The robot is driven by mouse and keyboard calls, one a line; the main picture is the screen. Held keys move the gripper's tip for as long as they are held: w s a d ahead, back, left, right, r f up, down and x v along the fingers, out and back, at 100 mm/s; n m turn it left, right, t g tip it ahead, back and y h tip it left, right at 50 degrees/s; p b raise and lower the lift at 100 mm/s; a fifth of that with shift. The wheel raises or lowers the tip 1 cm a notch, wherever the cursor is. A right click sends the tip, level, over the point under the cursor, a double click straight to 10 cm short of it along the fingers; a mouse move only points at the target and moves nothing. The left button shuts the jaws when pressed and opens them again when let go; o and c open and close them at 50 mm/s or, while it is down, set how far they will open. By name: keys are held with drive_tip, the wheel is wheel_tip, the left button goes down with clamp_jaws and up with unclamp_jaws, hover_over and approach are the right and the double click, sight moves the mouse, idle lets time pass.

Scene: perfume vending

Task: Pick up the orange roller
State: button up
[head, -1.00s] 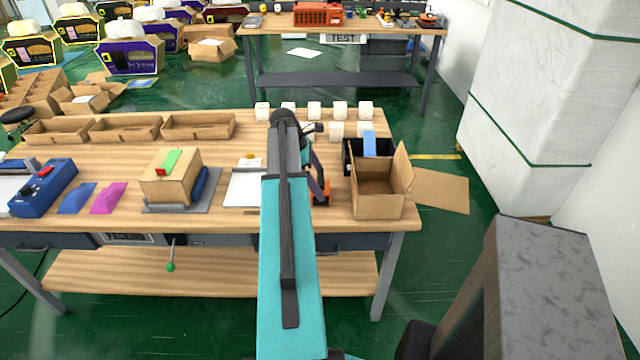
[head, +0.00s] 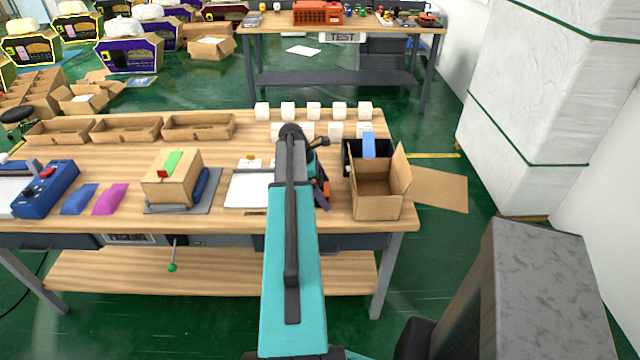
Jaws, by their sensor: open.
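The orange roller (head: 326,189) shows as a small orange and dark shape on the near part of the wooden workbench, left of the open cardboard box. My arm hides part of it. My gripper (head: 316,172) is at the far end of my teal arm, open, just beside and above the roller in the picture. My arm covers much of the gripper, so its fingertips do not show clearly. I cannot tell whether it touches the roller.
An open cardboard box (head: 376,201) and a black bin (head: 351,152) stand right of my gripper. Several white cubes (head: 313,111) line the bench's far side. A white board (head: 246,190) and a cardboard package (head: 170,182) lie left. Three shallow trays (head: 125,133) stand at far left.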

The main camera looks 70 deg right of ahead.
sight(321, 178)
drive_tip(key=shift+s+f, duration=0.1)
drive_tip(key=shift+f, duration=0.15)
idle(0.4)
drive_tip(key=c, duration=0.7)
drive_tip(key=shift+r, duration=0.2)
drive_tip(key=shift+d+r+b, duration=0.1)
drive_tip(key=shift+r+b, duration=0.55)
drive_tip(key=shift+r, duration=0.55)
drive_tip(key=shift+a+r, duration=0.2)
drive_tip(key=shift+r, duration=0.15)
drive_tip(key=w+a+b, duration=0.1)
drive_tip(key=a+b, duration=0.1)
drive_tip(key=a, duration=0.5)
drive_tip(key=w+a+r+b, duration=0.1)
drive_tip(key=w+a+b, duration=0.1)
drive_tip(key=a, duration=0.6)
drive_tip(key=shift+w+a+r, duration=0.15)
drive_tip(key=shift+a+r, duration=0.05)
drive_tip(key=shift+r, duration=0.05)
